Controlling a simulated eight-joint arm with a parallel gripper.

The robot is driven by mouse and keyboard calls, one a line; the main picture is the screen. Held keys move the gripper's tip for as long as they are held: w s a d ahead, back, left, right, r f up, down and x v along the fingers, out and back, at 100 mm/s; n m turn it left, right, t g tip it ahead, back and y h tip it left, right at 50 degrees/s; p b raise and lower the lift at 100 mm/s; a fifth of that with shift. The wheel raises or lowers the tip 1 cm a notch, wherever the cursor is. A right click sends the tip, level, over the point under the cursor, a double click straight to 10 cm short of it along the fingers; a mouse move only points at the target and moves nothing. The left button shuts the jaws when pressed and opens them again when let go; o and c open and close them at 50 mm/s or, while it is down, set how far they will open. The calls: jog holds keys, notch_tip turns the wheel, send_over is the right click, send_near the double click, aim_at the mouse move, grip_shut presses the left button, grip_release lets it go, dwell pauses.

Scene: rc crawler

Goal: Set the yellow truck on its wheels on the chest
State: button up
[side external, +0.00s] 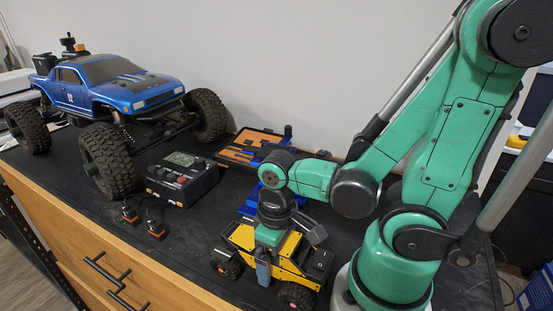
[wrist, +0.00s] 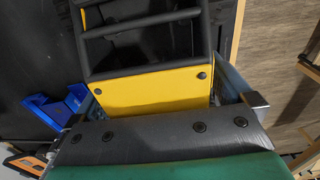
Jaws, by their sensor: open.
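The yellow truck (side external: 288,247), with black wheels and a black cage, stands on the dark top of the chest (side external: 190,244). It looks upright, with wheels showing at its left and front right. My gripper (side external: 264,272) is down over the truck, with one blue-grey finger in front of its side. In the wrist view, the truck's yellow panel (wrist: 150,92) and black bars lie between the open fingers of my gripper (wrist: 160,85), one on each side. Whether either finger touches it, I cannot tell. My arm hides part of the truck.
A big blue truck (side external: 110,82) stands at the back left. A black charger (side external: 183,182) with small connectors (side external: 155,230) lies left of the yellow truck. An orange tool tray (side external: 245,148) is behind. The chest's front edge is close, with wooden drawers below.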

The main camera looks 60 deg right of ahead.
jog(key=shift+r, duration=2.65)
jog(key=w+r+t, duration=0.1)
jog(key=w+t, duration=0.1)
jog(key=w, duration=0.1)
jog(key=w+r+t, duration=0.4)
jog(key=w+t, duration=0.1)
jog(key=shift+w+d+r, duration=0.1)
jog(key=shift+w+d, duration=0.2)
jog(key=shift+d, duration=0.1)
